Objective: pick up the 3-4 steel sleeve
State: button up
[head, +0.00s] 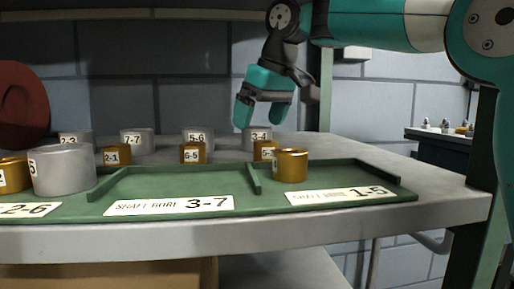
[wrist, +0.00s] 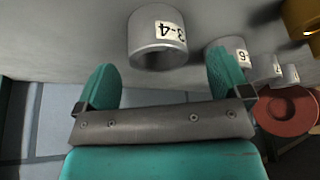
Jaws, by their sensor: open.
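The 3-4 steel sleeve (head: 259,138) is a short grey ring with a white 3-4 label. It stands at the back right of the shelf in the head view, partly hidden behind my gripper and a brass sleeve. In the wrist view the steel sleeve (wrist: 157,38) shows ahead of the fingers, between their lines, its label upside down. My gripper (head: 262,122) is open and empty, its teal fingers pointing down close to the sleeve in the head view. In the wrist view my gripper (wrist: 163,85) has a clear gap between its fingertips and no contact with the sleeve is visible.
Other steel sleeves, 5-6 (head: 198,140), 7-7 (head: 137,141) and 2-3 (head: 75,139), stand in the back row. Brass sleeves 6-5 (head: 192,153) and 2-1 (head: 116,155) stand before them. A green tray (head: 255,178) lies in front, with a brass sleeve (head: 290,166) in its right compartment.

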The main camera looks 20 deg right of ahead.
aim_at(257, 130)
jog(key=b+x, duration=0.2)
jog(key=x, duration=0.2)
jog(key=shift+d, duration=0.15)
jog(key=shift+r, duration=0.15)
jog(key=c, duration=1.3)
jog(key=shift+c, duration=0.3)
jog(key=shift+r, duration=0.15)
